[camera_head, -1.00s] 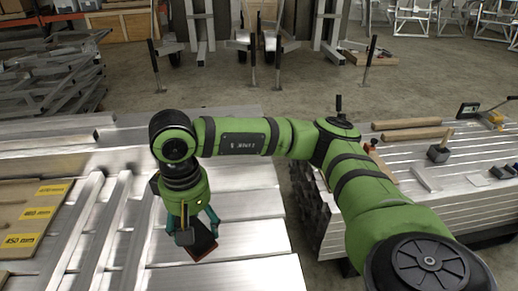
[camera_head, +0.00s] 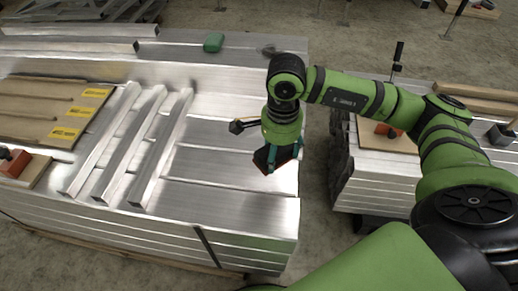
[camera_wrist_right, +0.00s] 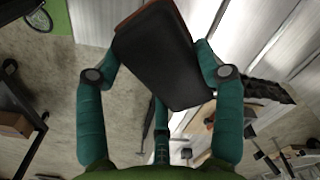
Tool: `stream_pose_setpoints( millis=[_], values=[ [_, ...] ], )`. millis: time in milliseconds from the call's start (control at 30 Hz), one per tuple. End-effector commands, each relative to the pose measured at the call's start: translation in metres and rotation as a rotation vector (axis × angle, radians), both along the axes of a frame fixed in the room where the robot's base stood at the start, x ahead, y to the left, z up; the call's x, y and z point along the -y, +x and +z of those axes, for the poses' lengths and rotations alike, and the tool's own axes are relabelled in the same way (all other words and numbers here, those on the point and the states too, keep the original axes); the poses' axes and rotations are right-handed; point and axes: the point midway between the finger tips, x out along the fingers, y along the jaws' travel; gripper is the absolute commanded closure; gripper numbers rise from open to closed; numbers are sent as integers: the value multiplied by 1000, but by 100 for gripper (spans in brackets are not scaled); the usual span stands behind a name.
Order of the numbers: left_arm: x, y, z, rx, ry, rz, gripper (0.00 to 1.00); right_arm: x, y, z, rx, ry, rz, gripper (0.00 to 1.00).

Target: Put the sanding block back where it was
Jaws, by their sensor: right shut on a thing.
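My right gripper (camera_head: 284,152) is shut on the sanding block (camera_head: 281,161), a dark block with a red-orange edge. It holds the block tilted, in front of the right part of the aluminium stack in the head view. The gap between block and stack is hard to judge. In the right wrist view the block (camera_wrist_right: 160,52) sits between the teal fingers of the right gripper (camera_wrist_right: 156,62), its dark broad face toward the camera. My left gripper is not in view.
Several aluminium bars (camera_head: 135,150) lie on the stack (camera_head: 225,200). A labelled wooden board (camera_head: 45,105) and an orange-red block (camera_head: 14,162) are at left. A green object (camera_head: 213,42) lies at the back. A second stack (camera_head: 375,165) stands right, across a gap.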

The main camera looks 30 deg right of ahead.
Motion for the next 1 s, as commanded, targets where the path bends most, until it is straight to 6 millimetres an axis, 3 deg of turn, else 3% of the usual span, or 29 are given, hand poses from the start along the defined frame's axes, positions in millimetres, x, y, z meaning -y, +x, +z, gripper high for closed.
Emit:
stream_pose_setpoints(
  millis=[300, 500, 767, 1000],
  values=[
    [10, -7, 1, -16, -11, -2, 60, 5, 64, -38, -1, 2, -1, 62],
    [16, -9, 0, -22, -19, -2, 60, 8, 96, -57, -1, 2, 1, 62],
    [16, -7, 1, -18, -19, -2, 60, 10, 107, -68, -1, 1, 4, 62],
    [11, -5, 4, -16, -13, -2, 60, 10, 107, -100, -3, 1, 3, 62]
  ],
)
